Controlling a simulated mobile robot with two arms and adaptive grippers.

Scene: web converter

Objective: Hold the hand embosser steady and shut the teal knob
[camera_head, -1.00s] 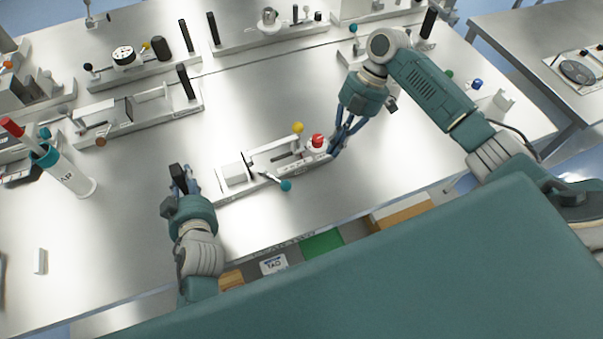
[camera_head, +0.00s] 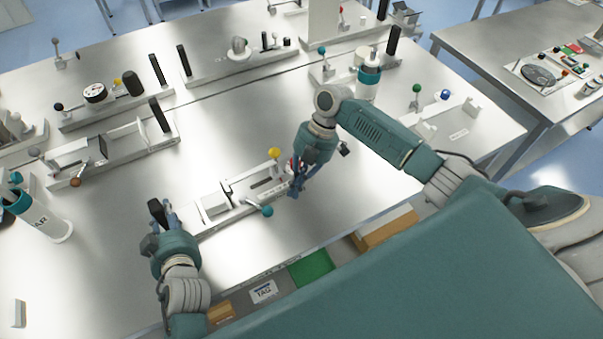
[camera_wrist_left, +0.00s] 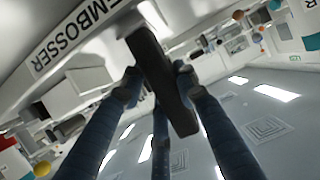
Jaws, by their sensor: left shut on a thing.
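The hand embosser (camera_head: 216,204) lies near the table's front edge in the head view, a pale, long device with a black upright handle (camera_head: 156,211) at its left end. My left gripper (camera_head: 163,214) is shut on this handle; the left wrist view shows the fingers around the black handle (camera_wrist_left: 160,75) beside an EMBOSSER label (camera_wrist_left: 75,35). The teal knob (camera_head: 267,210) sticks out on the embosser's front side, with no gripper at it. A yellow knob (camera_head: 274,153) stands behind. My right gripper (camera_head: 297,184) is at the embosser's right end, partly covering a red knob (camera_head: 292,163); its finger opening is unclear.
Similar devices with knobs and black handles stand behind, including one at the left (camera_head: 110,150). A white cylinder with a teal rim (camera_head: 45,218) stands at the left. Bare metal table (camera_head: 235,110) lies behind the embosser.

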